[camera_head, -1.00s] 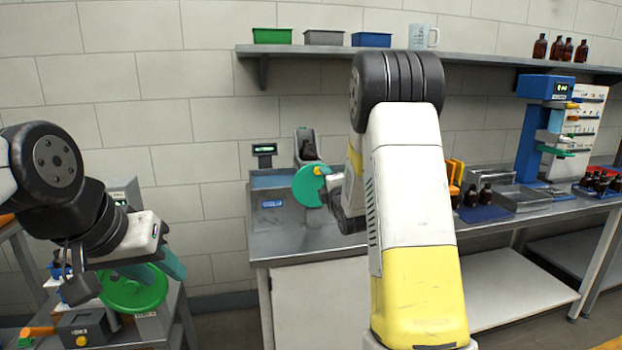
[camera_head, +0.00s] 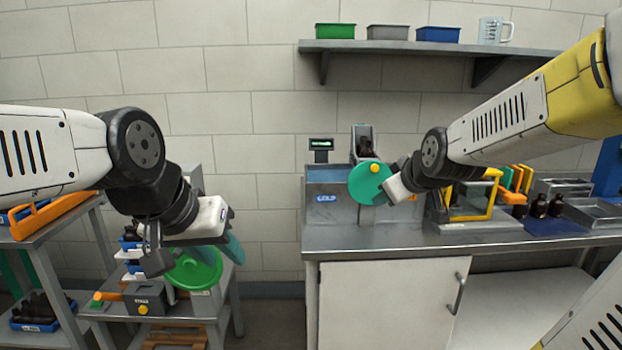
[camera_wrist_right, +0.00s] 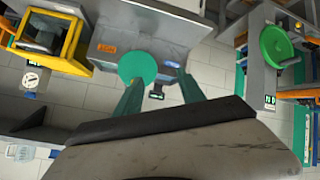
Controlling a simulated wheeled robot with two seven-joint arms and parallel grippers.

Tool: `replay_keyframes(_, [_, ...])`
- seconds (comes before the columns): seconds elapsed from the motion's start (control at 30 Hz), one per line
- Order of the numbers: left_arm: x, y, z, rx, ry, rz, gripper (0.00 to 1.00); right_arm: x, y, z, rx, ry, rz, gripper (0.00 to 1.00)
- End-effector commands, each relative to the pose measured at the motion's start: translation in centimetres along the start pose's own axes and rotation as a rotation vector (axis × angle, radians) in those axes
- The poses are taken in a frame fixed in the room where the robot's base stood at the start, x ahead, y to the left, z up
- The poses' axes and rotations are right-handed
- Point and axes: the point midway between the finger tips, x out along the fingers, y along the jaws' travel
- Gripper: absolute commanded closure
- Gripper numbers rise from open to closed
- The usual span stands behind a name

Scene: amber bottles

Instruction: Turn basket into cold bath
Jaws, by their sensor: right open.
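The cold bath (camera_head: 325,195) is a grey tank with a blue COLD label on the bench. The basket (camera_head: 363,133) is a narrow grey holder with dark bottles, raised behind a green wheel (camera_head: 370,182) with a yellow knob. My right gripper (camera_head: 388,190) is beside this wheel; its fingertips are mostly hidden in the head view. In the right wrist view its two teal fingers (camera_wrist_right: 157,88) are apart, with the green wheel (camera_wrist_right: 138,66) just beyond them. My left gripper (camera_head: 229,247) is beside another green wheel (camera_head: 193,271); its finger gap is hidden.
A yellow-framed box (camera_head: 471,197) and brown bottles (camera_head: 539,207) stand right of the cold bath. A wall shelf (camera_head: 400,47) holds coloured bins. A trolley (camera_head: 225,295) with a labelled box (camera_head: 143,298) stands at lower left. Floor shows between trolley and bench.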

Motion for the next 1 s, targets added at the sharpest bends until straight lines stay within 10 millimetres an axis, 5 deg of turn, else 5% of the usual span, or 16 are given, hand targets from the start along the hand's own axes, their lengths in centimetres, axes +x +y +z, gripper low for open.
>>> replay_keyframes(0.1, [0.0, 0.0, 0.0, 0.0, 0.0, 0.0, 0.64, -5.6, -3.9, 2.5, 0.213, -0.097, -0.09, 0.53])
replay_keyframes(0.23, [0.0, 0.0, 0.0, 0.0, 0.0, 0.0, 0.64, -10.4, -7.7, 5.6, 0.399, -0.216, -0.152, 0.53])
replay_keyframes(0.4, [0.0, 0.0, 0.0, 0.0, 0.0, 0.0, 0.64, -13.9, -10.6, 8.3, 0.532, -0.323, -0.181, 0.54])
replay_keyframes(0.5, [0.0, 0.0, 0.0, 0.0, 0.0, 0.0, 0.64, -14.1, -10.9, 8.6, 0.558, -0.342, -0.176, 0.54])
replay_keyframes(0.67, [0.0, 0.0, 0.0, 0.0, 0.0, 0.0, 0.64, -10.0, -8.4, 5.9, 0.537, -0.273, -0.115, 0.54])
replay_keyframes(1.0, [0.0, 0.0, 0.0, 0.0, 0.0, 0.0, 0.64, 5.9, 0.3, -2.7, 0.428, 0.081, 0.04, 0.54])
